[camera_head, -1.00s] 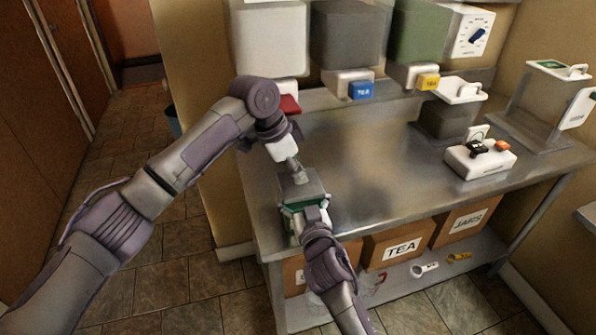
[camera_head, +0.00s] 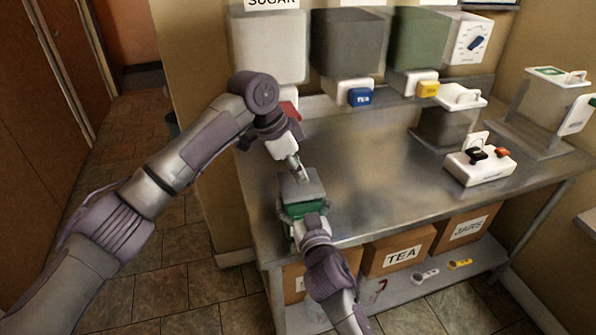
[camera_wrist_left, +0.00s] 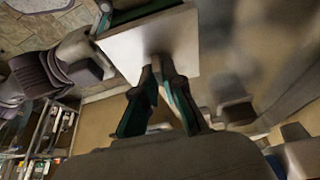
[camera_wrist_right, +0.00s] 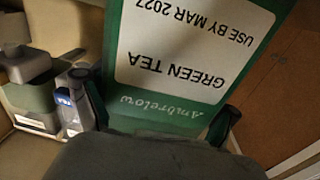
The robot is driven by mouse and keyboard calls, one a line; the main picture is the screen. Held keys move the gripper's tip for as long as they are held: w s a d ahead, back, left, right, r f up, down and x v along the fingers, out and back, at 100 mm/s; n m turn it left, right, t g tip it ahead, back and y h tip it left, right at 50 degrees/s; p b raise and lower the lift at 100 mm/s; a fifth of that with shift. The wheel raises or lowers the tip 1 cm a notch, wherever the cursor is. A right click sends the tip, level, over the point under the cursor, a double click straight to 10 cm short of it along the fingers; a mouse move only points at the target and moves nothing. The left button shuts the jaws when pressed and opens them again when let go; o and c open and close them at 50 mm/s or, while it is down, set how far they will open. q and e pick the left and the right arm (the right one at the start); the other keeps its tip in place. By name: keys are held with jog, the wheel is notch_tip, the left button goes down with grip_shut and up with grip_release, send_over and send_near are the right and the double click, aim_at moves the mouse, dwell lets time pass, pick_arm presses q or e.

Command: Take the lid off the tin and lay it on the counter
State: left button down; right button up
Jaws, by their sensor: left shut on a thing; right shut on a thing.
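The green tin (camera_head: 301,210) is at the front left of the counter, with a grey square lid (camera_head: 303,187) over its top. Its label reads "GREEN TEA" upside down in the right wrist view (camera_wrist_right: 185,70). My left gripper (camera_head: 299,173) comes from above and is shut at the middle of the lid; the lid is a pale square in the left wrist view (camera_wrist_left: 150,45). The grasped part is mostly hidden by the fingers. My right gripper (camera_head: 311,222) is shut on the tin's sides from the front. I cannot tell whether a gap separates lid and tin.
The steel counter (camera_head: 365,210) is clear to the right of the tin. A white switch box (camera_head: 480,172) stands farther right. Dispensers with coloured taps, one blue (camera_head: 360,96), hang above the back. Labelled boxes, including "TEA" (camera_head: 398,255), sit on the lower shelf.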

pick_arm(q)
jog(key=shift+r, duration=2)
pick_arm(e)
jog(key=shift+f, duration=0.15)
jog(key=o, duration=1.4)
jog(key=shift+o, duration=0.2)
